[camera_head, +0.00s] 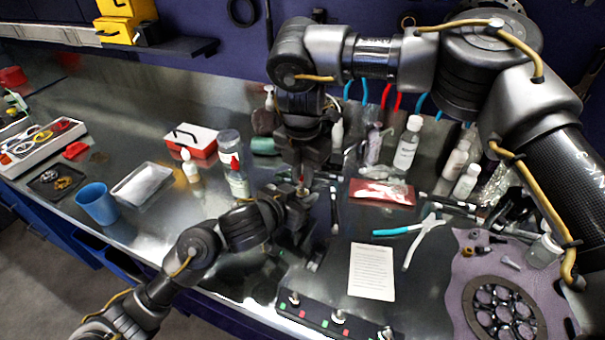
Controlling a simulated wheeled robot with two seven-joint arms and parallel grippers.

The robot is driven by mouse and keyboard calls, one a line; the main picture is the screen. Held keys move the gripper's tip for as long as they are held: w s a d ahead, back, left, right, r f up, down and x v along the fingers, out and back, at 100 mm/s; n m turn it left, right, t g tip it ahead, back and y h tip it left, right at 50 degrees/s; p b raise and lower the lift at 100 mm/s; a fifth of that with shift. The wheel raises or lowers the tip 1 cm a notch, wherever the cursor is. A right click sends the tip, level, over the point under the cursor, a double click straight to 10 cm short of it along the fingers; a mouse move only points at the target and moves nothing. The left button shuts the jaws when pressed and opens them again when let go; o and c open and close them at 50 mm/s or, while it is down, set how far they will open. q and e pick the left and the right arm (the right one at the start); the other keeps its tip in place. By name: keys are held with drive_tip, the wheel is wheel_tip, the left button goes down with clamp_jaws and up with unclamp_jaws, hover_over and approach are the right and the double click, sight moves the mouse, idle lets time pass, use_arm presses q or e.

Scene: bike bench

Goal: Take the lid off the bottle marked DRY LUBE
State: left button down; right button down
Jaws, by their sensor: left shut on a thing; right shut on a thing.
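My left gripper (292,208) comes in from the lower left and is shut on a small bottle, mostly hidden by the jaws. My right gripper (303,170) points down from above and is shut on the top of the same thing, apparently its lid. A small reddish bit (302,187) shows between the two grippers. I cannot tell whether lid and bottle are still joined. No DRY LUBE label is readable. A clear bottle with a white cap (407,145) stands at the back right, and a small white bottle (190,167) stands left of the grippers.
A clear jar (229,146), a bottle with a red tip (236,180), a red-white box (194,141) and a blue cup (96,204) stand on the left. Teal-handled pliers (412,232), a white sheet (371,271) and a red packet (382,192) lie right. The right arm spans overhead.

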drive_tip(key=n, duration=0.5)
drive_tip(key=shift+w, duration=0.1)
drive_tip(key=n, duration=1.2)
drive_tip(key=shift+r+n, duration=0.1)
drive_tip(key=shift+n, duration=0.3)
drive_tip(key=n, duration=0.7)
drive_tip(key=shift+n, duration=0.4)
drive_tip(key=n, duration=0.8)
drive_tip(key=shift+n, duration=0.4)
drive_tip(key=shift+r, duration=0.3)
